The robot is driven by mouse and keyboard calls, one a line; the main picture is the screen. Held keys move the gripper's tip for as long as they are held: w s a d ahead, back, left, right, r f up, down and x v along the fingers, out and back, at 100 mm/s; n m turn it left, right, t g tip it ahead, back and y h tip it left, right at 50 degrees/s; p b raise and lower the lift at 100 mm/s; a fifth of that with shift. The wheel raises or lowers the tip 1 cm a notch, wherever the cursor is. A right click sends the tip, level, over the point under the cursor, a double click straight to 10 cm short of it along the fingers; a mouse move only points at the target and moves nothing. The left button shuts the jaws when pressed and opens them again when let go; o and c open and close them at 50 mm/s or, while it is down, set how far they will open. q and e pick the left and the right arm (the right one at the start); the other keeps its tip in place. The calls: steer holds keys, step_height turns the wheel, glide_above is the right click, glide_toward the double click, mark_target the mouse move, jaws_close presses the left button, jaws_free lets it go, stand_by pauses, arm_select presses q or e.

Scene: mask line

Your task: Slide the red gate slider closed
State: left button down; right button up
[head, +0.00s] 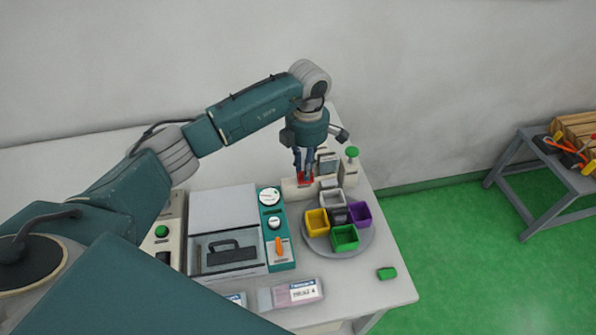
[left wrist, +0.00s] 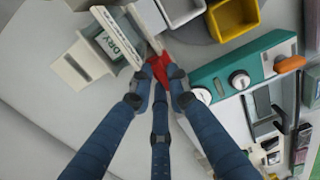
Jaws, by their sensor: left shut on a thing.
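The red gate slider (head: 305,178) is small and sits on a low white block (head: 292,190) at the back of the table. My left gripper (head: 304,170) reaches down from above and is shut on the slider. In the left wrist view the red slider (left wrist: 170,67) shows between and beyond the dark blue fingertips (left wrist: 158,76), beside a pale rail. The fingers and rail hide part of it, so I cannot tell how far along its track it stands. My right gripper is not in view.
A round grey tray (head: 314,245) with several coloured bins stands in front, close to the gripper. A teal control panel (head: 281,262) is to the left.

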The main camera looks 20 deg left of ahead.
arm_select(q)
steer(key=c, duration=1.7)
jaws_free()
steer(key=shift+w+d+r, duration=0.1)
steer(key=shift+w+d, duration=0.1)
steer(key=shift+d, duration=0.05)
steer(key=shift+o, duration=0.2)
steer(key=shift+s, duration=0.1)
steer(key=shift+a, duration=0.15)
